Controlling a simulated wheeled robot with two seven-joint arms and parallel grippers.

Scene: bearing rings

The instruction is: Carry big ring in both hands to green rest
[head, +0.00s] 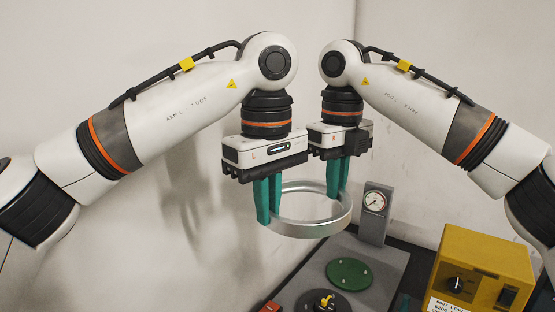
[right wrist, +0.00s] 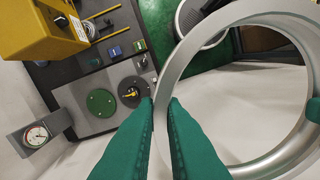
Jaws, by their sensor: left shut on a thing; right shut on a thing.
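The big ring (head: 312,228) is a silver metal ring held in the air between my two grippers, roughly level. My left gripper (head: 268,218) is shut on its near left side with teal fingers. My right gripper (head: 338,192) is shut on its far right side. In the right wrist view the ring (right wrist: 181,62) fills the right half, with my right gripper's fingertips (right wrist: 161,102) at its rim. The green rest (head: 349,272) is a flat green disc on a grey plate, below and to the right of the ring. It also shows in the right wrist view (right wrist: 101,102).
A dark round base with a yellow part (head: 325,301) sits in front of the green rest. A dial gauge (head: 375,205) stands behind it. A yellow box with a knob (head: 480,272) stands at the right. A pale wall is close behind and left of my arms.

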